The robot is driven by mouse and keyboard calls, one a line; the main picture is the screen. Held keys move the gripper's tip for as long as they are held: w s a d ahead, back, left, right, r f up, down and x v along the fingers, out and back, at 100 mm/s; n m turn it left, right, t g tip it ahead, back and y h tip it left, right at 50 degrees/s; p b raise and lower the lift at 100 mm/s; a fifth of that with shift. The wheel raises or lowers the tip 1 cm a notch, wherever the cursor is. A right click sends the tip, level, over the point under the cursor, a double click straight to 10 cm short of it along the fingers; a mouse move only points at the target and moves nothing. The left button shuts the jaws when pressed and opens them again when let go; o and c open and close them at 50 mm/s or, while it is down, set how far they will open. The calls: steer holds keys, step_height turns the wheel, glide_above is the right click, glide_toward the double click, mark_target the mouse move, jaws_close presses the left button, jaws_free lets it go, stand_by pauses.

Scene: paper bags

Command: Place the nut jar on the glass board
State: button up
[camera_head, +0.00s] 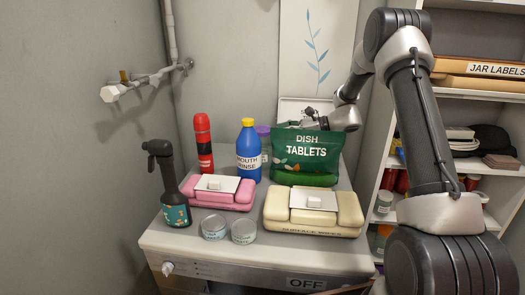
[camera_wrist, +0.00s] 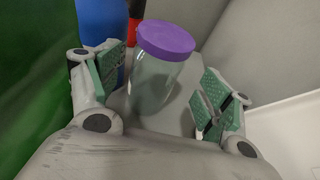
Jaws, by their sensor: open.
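A clear jar with a purple lid (camera_wrist: 158,78) stands upright in the wrist view; I take it as the nut jar, though no label or nuts are readable. In the head view, its purple lid (camera_head: 263,131) shows between the blue bottle and the green bag, its body mostly hidden. My gripper (camera_wrist: 160,95) is open, with one green-padded finger on each side of the jar and gaps to both. In the head view the fingers are hidden behind the green bag. I cannot clearly identify a glass board in either view.
A green dish tablets bag (camera_head: 304,157) stands in front of my wrist. A blue mouth rinse bottle (camera_head: 249,158) and a red flask (camera_head: 203,146) are left of the jar. Wipes packs (camera_head: 314,217) and small round tins (camera_head: 244,231) fill the front. Shelves (camera_head: 460,165) stand right.

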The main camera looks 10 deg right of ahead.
mark_target(262, 138)
steer(key=x, duration=0.7)
steer(key=shift+a, duration=0.25)
steer(key=c, duration=1.1)
step_height(262, 138, up, 18)
steer(key=shift+r, duration=0.15)
